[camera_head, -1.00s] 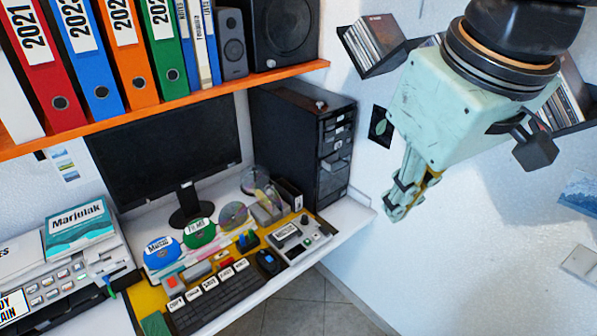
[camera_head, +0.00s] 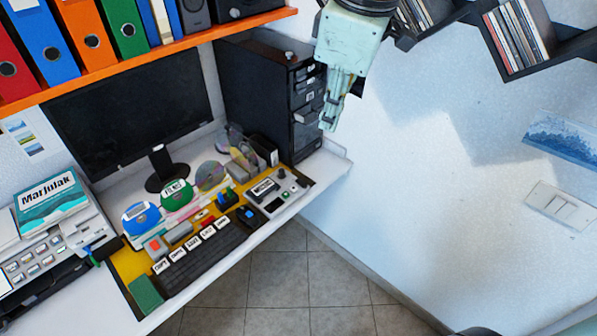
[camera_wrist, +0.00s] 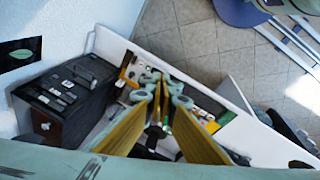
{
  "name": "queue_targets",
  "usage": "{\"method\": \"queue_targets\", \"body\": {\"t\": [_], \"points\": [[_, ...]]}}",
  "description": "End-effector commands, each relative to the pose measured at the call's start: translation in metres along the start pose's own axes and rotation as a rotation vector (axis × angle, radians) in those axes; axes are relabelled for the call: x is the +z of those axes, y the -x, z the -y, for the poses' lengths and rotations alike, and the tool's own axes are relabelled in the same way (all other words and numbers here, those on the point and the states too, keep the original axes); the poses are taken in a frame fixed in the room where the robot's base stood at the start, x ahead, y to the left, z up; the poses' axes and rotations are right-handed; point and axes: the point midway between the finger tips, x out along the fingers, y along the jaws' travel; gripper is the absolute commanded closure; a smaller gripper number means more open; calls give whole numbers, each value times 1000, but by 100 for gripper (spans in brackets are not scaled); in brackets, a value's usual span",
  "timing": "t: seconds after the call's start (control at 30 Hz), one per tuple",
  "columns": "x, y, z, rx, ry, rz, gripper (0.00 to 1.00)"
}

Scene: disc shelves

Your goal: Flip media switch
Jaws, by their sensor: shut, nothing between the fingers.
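A small grey control box (camera_head: 277,192) with a black-lettered label and small knobs sits on the desk, right of the keyboard. Its label is too small to read surely, so I cannot confirm it is the media switch. My gripper (camera_head: 329,120) points down in front of the black computer tower's right edge, above and to the right of the box. Its fingers are shut and empty. In the wrist view the fingers (camera_wrist: 160,78) point toward the desk and cover part of its contents.
The black computer tower (camera_head: 262,95) stands close to my gripper; it also shows in the wrist view (camera_wrist: 68,95). An orange shelf (camera_head: 190,42) with binders overhangs the desk. Disc shelves (camera_head: 540,50) and a white wall switch (camera_head: 561,206) are on the right wall. Floor is free below.

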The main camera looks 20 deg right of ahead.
Motion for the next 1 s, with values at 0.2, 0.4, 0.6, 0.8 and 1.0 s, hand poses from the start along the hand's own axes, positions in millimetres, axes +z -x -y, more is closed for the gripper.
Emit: {"method": "queue_targets", "body": {"t": [0.2, 0.4, 0.6, 0.8, 1.0], "points": [[-15, -28, -23, -17, 131, 6, 100], [-27, -54, -42, -31, 253, 7, 100], [-38, -82, -61, -44, 373, 8, 100], [-48, -113, -79, -57, 495, 7, 100], [-56, -145, -95, -70, 615, 5, 100]]}}
